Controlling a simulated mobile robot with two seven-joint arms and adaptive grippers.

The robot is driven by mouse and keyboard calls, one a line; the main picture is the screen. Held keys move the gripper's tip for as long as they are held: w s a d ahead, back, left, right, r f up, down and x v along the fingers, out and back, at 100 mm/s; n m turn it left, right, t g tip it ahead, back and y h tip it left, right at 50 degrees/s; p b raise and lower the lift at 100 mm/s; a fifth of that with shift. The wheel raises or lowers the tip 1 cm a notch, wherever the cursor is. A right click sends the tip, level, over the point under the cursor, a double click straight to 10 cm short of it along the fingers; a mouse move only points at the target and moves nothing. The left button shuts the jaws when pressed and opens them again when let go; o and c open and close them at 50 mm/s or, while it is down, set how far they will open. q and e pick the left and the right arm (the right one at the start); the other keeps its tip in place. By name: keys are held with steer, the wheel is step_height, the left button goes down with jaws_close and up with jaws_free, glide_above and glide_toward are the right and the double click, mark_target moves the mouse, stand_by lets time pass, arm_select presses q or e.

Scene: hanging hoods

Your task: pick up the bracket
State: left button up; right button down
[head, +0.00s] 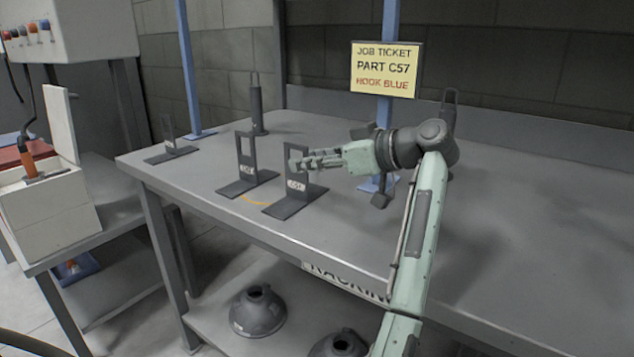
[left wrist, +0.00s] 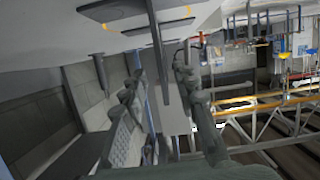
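The nearest bracket (head: 294,190) is dark grey, with a flat base, an upright plate with an opening, and a small white label too blurred to read surely. It stands upright on the bench. A similar labelled bracket (head: 247,168) stands just left of it. My left gripper (head: 300,161) is at the upper part of the nearest bracket's upright. In the left wrist view, its fingers (left wrist: 160,90) are apart, with a thin upright plate (left wrist: 157,40) seen edge-on between them. I cannot tell if they touch it. My right gripper is not in view.
A job ticket (head: 385,69) reads part C57, hook blue. More dark stands are at the back left (head: 170,143) and back (head: 257,108). Blue posts (head: 186,70) rise behind. Grey hoods (head: 257,310) lie on the shelf below. The bench's right side (head: 530,230) is clear.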

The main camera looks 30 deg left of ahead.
mark_target(286, 173)
arm_select(q)
steer(key=shift+s+f+h, duration=0.35)
steer(key=shift+f+h, duration=0.05)
steer(key=shift+f, duration=0.3)
steer(key=shift+a+f, duration=0.25)
steer(key=shift+f, duration=0.05)
steer(key=x, duration=0.7)
steer(key=shift+w, duration=0.25)
steer(key=shift+d, duration=0.1)
steer(key=shift+c, duration=0.6)
jaws_close()
steer(key=shift+r, duration=0.1)
